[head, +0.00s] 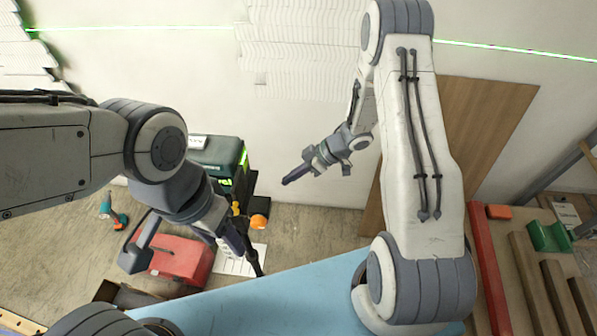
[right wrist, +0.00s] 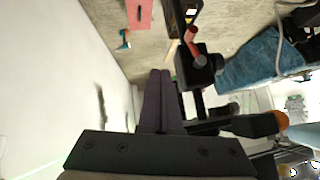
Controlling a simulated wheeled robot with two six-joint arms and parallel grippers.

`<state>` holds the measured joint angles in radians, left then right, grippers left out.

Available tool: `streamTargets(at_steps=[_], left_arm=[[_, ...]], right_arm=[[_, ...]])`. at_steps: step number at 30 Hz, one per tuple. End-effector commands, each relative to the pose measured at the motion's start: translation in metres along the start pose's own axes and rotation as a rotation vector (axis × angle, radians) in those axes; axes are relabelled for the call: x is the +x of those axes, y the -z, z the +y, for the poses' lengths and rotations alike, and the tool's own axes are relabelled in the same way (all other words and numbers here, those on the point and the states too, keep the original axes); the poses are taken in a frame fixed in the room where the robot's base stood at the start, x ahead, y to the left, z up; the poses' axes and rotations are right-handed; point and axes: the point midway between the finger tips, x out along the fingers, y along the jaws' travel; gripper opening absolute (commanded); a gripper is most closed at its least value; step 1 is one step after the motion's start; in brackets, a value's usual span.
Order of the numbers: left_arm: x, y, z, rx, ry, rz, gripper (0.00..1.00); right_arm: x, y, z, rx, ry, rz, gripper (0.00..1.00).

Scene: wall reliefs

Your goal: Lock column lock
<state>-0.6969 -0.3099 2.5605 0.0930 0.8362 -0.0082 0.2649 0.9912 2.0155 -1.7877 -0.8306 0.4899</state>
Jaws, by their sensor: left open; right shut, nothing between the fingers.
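A black block with a red lever (right wrist: 191,42) shows in the right wrist view, just right of my fingertips. It may be the column lock, but I cannot tell for sure, nor whether it is locked. My right gripper (right wrist: 160,73) is shut and empty, its fingers side by side and seemingly apart from the block. In the head view the right gripper (head: 290,179) hangs before the pale wall. My left gripper (head: 256,262) is open and empty, low above the floor at centre left. The column lock cannot be made out in the head view.
A wooden board (head: 490,115) leans on the wall at right.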

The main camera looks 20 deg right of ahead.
Motion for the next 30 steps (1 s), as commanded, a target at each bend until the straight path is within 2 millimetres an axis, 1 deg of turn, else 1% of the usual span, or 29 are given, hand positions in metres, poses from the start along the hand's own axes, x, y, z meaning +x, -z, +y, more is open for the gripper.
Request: streamTargets(at_steps=[1, 3, 6, 9, 26, 29, 30], left_arm=[[0.005, 0.0, 0.0, -0.001, 0.0, 0.0, 0.55], [0.006, 0.0, 0.0, -0.001, 0.0, 0.001, 0.55], [0.008, 0.0, -0.001, -0.001, 0.0, 0.001, 0.55], [0.008, 0.0, -0.001, -0.002, 0.0, 0.001, 0.55], [0.008, 0.0, -0.001, -0.002, 0.0, 0.001, 0.55], [0.012, 0.0, -0.001, -0.002, 0.0, 0.001, 0.55], [0.015, -0.001, -0.001, -0.002, 0.0, 0.001, 0.55]], right_arm=[[-0.008, -0.002, 0.005, -0.001, -0.006, 0.0, 0.0], [-0.017, -0.002, 0.007, -0.002, -0.004, 0.001, 0.0], [-0.026, -0.002, 0.01, 0.0, -0.002, 0.001, 0.0], [-0.03, -0.002, 0.011, -0.001, 0.0, -0.001, 0.0], [-0.031, -0.001, 0.011, -0.002, -0.002, -0.002, 0.0], [-0.028, 0.008, 0.019, -0.018, -0.051, -0.021, 0.0], [-0.027, 0.016, 0.025, -0.029, -0.094, -0.036, 0.0]])
